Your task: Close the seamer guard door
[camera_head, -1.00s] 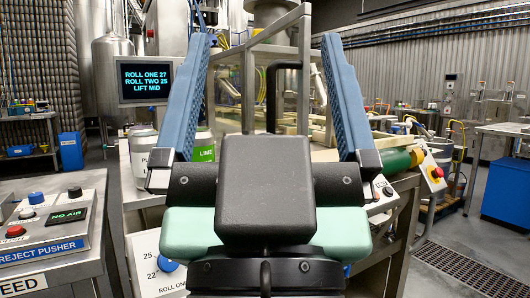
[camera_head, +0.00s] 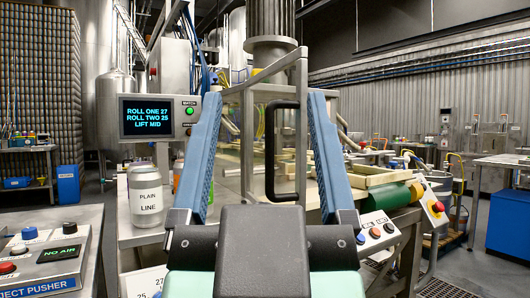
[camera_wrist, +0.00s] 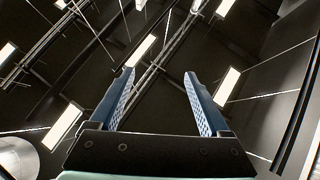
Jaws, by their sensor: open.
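The seamer guard door (camera_head: 301,75) is a clear panel in a metal frame in the middle of the head view. It seems to stand swung out toward me, though its exact angle is hard to tell. Its black upright bar handle (camera_head: 270,150) shows between my fingers in the picture. My gripper (camera_head: 265,95) has two blue ribbed fingers, spread wide and pointing up, with nothing between them. They appear nearer to me than the handle, with no visible contact. In the wrist view my gripper (camera_wrist: 159,73) is open against the ceiling and lights; neither door nor handle shows there.
A display (camera_head: 147,117) and a can labelled PLAIN LINE (camera_head: 147,200) are at left. The reject pusher panel (camera_head: 50,255) is at lower left. A button box (camera_head: 380,235) and a green cylinder (camera_head: 392,198) are at right.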

